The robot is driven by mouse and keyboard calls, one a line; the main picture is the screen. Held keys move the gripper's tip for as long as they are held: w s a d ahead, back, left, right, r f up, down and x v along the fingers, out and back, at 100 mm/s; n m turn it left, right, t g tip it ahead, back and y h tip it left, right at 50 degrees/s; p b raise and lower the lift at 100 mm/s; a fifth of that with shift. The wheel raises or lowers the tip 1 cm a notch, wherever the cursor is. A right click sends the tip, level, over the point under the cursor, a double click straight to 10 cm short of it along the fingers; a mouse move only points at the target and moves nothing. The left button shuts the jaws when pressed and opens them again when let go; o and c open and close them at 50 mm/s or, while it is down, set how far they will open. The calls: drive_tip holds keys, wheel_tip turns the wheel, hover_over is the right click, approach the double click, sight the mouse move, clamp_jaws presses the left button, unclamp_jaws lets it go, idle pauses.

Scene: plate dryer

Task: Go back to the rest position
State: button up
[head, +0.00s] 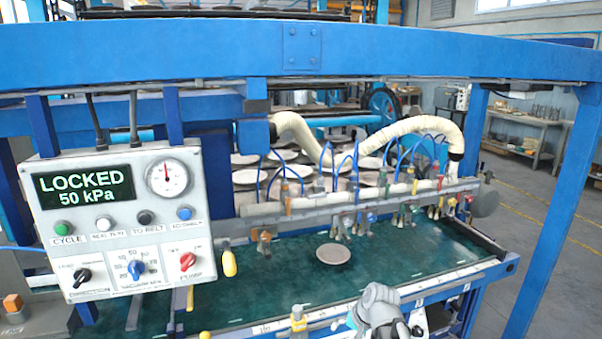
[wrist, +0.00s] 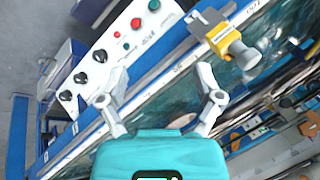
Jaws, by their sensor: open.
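My gripper (wrist: 161,88) is open in the wrist view, with its two grey fingers spread and nothing between them. A teal body fills the lower middle of that view. In the head view my grey arm (head: 380,312) shows at the bottom edge, right of centre, in front of the machine's front rail; the fingers cannot be made out there. The control panel (head: 118,236) on the left reads LOCKED, 50 kPa. A round plate (head: 333,254) lies alone on the green belt (head: 400,262).
A blue beam (head: 190,52) crosses above the belt, and a blue post (head: 556,215) stands at right. A suction bar (head: 365,200) with hoses hangs over the belt. A yellow clamp (head: 298,319) sits on the front rail, left of my arm. Open floor (head: 575,235) lies at right.

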drive_tip(key=s+d+n+g+h, duration=0.3)
drive_tip(key=s+d+h, duration=0.1)
drive_tip(key=s, duration=0.5)
drive_tip(key=shift+d+f+p, duration=0.35)
drive_tip(key=shift+f+p, duration=0.05)
drive_tip(key=shift+f, duration=0.05)
